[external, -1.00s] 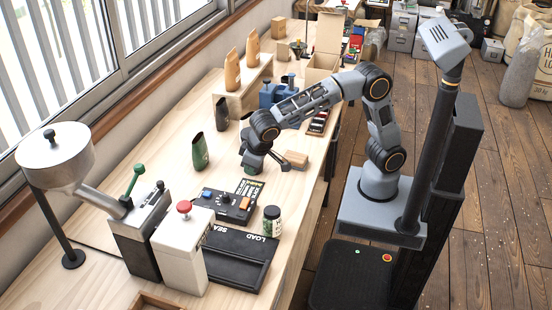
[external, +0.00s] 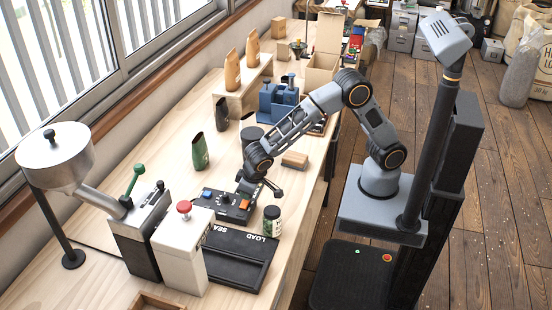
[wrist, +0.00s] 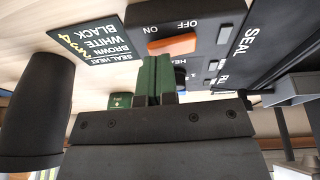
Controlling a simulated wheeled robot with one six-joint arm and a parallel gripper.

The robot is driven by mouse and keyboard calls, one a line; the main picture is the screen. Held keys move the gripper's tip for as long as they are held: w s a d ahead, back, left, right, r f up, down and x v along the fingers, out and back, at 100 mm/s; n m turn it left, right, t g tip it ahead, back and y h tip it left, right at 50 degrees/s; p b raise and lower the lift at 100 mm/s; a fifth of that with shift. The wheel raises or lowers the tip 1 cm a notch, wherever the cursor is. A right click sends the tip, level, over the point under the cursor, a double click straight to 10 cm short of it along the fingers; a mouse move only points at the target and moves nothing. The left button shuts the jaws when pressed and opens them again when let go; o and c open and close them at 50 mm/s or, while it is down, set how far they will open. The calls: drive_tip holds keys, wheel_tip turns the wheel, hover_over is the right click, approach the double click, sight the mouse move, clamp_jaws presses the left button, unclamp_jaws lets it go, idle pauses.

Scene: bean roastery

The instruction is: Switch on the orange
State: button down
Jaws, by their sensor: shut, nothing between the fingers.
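The orange rocker switch (external: 244,204) sits on the right part of a dark control panel (external: 226,208) on the bench. In the wrist view the orange switch (wrist: 172,45) lies just beyond my fingertips, with ON and OFF lettering beside it. Which side of it is pressed I cannot tell. My gripper (external: 247,188) is over the panel's back edge, close to the switch. In the wrist view its green-padded fingers (wrist: 153,75) are together and empty. Whether they touch the panel I cannot tell.
A blue control (external: 207,193) is on the panel's left. A black sealer (external: 238,258), a dark-lidded jar (external: 272,221) and a white box with a red knob (external: 182,250) stand in front. A SEAL HEAT card (wrist: 90,38) lies by the panel. A green bag (external: 200,152) stands left.

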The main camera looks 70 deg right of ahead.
drive_tip(key=shift+d+f+y+b, duration=0.15)
drive_tip(key=shift+f+y+b, duration=0.15)
drive_tip(key=shift+f+b, duration=0.35)
drive_tip(key=shift+d+r+y+b, duration=0.1)
drive_tip(key=shift+y+b, duration=0.2)
drive_tip(key=shift+b, duration=0.05)
drive_tip(key=shift+s+r, duration=0.1)
drive_tip(key=shift+a+r, duration=0.25)
drive_tip(key=shift+a, duration=0.6)
